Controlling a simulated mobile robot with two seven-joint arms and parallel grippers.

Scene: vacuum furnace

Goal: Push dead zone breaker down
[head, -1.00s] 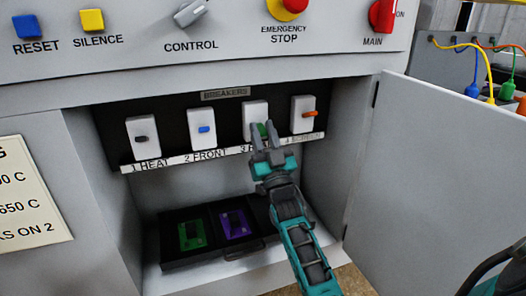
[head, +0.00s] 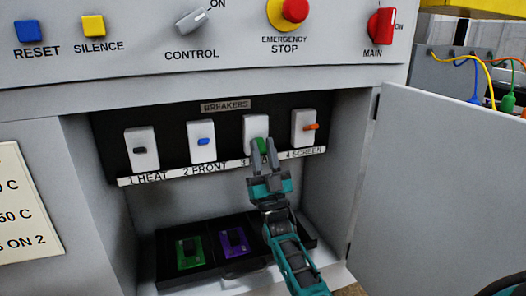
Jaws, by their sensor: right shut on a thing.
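Four white breakers sit in a row in the black recess under the "BREAKERS" sign. The third breaker (head: 256,126) has a green lever (head: 262,147), and its label starts with "3", the rest being hidden by my gripper. My right gripper (head: 264,147) reaches up from below and is shut on the green lever, which sits lower than the levers beside it. My left gripper is not in view.
Breakers with a blue lever (head: 203,141) and an orange lever (head: 311,127) flank it closely. An open cabinet door (head: 440,190) stands at the right. Below lies a black tray (head: 165,275) with green and purple parts. Control knobs and buttons line the panel above.

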